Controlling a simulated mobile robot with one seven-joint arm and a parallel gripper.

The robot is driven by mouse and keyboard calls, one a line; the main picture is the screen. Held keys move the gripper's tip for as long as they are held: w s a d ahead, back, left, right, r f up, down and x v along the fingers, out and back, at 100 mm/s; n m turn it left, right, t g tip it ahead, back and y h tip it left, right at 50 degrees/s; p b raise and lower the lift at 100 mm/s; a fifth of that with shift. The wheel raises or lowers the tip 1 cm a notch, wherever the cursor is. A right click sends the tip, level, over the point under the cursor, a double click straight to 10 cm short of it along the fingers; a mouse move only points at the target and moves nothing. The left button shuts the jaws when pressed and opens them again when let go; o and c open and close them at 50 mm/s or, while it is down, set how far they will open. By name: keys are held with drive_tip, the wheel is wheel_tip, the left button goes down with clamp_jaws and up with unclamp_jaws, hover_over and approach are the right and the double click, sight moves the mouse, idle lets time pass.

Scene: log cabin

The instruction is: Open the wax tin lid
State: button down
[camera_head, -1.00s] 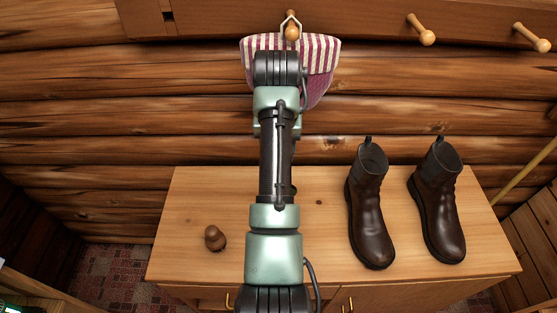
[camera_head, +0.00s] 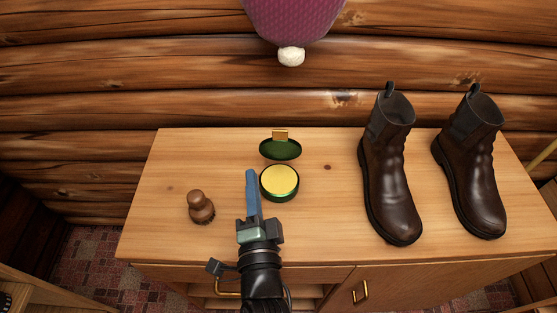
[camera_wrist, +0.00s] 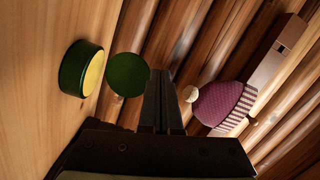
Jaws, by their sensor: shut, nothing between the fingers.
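The wax tin (camera_head: 279,183) is a round green tin with yellow wax showing, on the cabinet top. Its dark green lid (camera_head: 280,150) stands open behind it, tilted back, with a small tan tab at its top edge. In the wrist view the tin (camera_wrist: 80,69) is at the left and the lid (camera_wrist: 127,75) stands right of it. My gripper (camera_head: 252,174) is shut and empty, just left of the tin, apart from the lid. Its fingers also show in the wrist view (camera_wrist: 160,80).
A wooden knob-shaped brush (camera_head: 201,208) stands left of my gripper. Two brown boots (camera_head: 391,170) stand on the right of the cabinet top (camera_head: 330,225). A purple knit hat (camera_head: 293,18) hangs on the log wall behind. The front left of the top is clear.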

drive_tip(key=s+d+f+m+t+h+b, duration=0.1)
drive_tip(key=s+d+m+t+h+b, duration=0.1)
drive_tip(key=s+d+m+h, duration=0.25)
drive_tip(key=m+y+p, duration=0.1)
drive_tip(key=p, duration=0.1)
approach(279, 134)
drive_tip(key=w, duration=0.4)
drive_tip(key=w+r, duration=0.1)
drive_tip(key=w, duration=0.2)
drive_tip(key=shift+d, duration=0.3)
drive_tip(key=shift+r+p, duration=0.1)
drive_tip(key=shift+p, duration=0.45)
drive_tip(key=r+p, duration=0.1)
drive_tip(key=p, duration=0.2)
drive_tip(key=shift+w+g+p, duration=0.3)
drive_tip(key=shift+w+p, duration=0.4)
drive_tip(key=shift+p, duration=0.85)
drive_tip(key=shift+w+f+g, duration=0.2)
drive_tip(key=shift+w+g, duration=0.1)
drive_tip(key=shift+w, duration=0.3)
drive_tip(key=shift+w+d+r, duration=0.1)
drive_tip(key=shift+w+d, duration=0.05)
drive_tip(key=shift+w, duration=1.7)
